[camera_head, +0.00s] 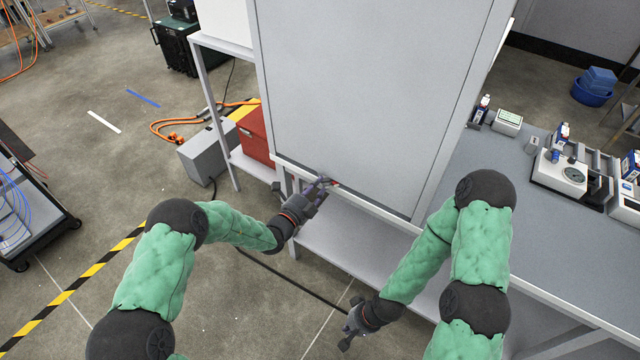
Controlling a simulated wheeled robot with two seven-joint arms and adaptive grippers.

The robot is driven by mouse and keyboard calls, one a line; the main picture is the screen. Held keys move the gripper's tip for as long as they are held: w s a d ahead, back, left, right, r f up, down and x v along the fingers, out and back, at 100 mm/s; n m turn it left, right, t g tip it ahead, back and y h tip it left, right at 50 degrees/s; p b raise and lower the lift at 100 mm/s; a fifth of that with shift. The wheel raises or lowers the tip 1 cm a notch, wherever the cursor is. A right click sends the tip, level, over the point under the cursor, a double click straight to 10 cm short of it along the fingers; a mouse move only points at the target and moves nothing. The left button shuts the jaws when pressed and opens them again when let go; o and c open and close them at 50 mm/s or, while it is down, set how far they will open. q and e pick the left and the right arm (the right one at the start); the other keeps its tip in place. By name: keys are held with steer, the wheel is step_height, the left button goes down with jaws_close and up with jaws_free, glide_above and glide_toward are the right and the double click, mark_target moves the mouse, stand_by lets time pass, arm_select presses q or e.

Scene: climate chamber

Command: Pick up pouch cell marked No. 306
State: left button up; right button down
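No pouch cell marked No. 306 can be made out in the head view. My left gripper (323,186) is at the lower edge of a large grey cabinet front (355,90), close to its lower left part. I cannot tell whether it touches the cabinet or holds anything. My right gripper (346,338) hangs low at the bottom of the view, in front of the bench and apart from it. Its fingers are small and dark, and their opening is unclear.
A grey bench (540,245) on the right carries instruments, including a white device with a round plate (560,172) and a small box with a display (508,121). A red box (254,136) and a grey box (207,158) stand left of the cabinet. Open floor lies at left.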

arm_select(q)
jaws_close()
step_height(320, 180, up, 2)
steer(key=shift+r+p, duration=0.25)
steer(key=shift+p, duration=0.9)
steer(key=s+a+r+p, duration=0.5)
steer(key=s+a+p, duration=0.3)
steer(key=s+p, duration=0.2)
steer(key=shift+s, duration=0.65)
